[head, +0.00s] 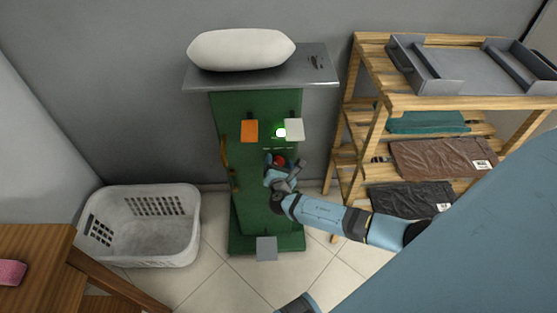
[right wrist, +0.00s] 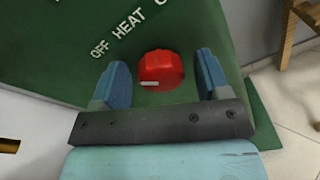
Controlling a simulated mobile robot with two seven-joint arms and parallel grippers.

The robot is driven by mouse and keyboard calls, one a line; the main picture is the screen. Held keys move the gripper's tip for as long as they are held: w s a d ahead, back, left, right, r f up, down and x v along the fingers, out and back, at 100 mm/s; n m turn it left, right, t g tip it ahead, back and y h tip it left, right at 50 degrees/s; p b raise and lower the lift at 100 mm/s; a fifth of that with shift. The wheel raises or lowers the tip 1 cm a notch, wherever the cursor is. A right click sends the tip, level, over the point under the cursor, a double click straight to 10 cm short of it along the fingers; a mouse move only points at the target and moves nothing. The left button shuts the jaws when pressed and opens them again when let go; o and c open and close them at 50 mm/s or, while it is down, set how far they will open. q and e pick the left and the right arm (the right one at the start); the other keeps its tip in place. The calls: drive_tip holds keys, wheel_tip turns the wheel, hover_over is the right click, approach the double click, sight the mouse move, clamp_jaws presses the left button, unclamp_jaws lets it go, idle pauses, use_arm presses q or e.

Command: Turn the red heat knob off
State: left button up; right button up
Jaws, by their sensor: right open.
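The red heat knob (right wrist: 162,68) is on the green machine's panel, and a small part of it shows in the head view (head: 280,160). White lettering beside it reads OFF, HEAT and a cut-off word. A short pale mark shows on the knob's lower left. My right gripper (head: 283,172) is open in front of the panel. In the right wrist view, its blue fingers (right wrist: 161,64) stand on either side of the knob, with gaps visible between fingers and knob. My left gripper is not in view.
A white pillow-like pad (head: 241,49) lies on top. A wooden rack (head: 372,125) stands right, a laundry basket (head: 150,245) left.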

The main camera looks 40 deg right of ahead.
drive_tip(key=shift+s, duration=0.1)
drive_tip(key=p+v, duration=0.1)
drive_tip(key=v, duration=1.2)
drive_tip(key=shift+s+a, duration=0.15)
drive_tip(key=shift+s, duration=0.2)
drive_tip(key=shift+f, duration=0.1)
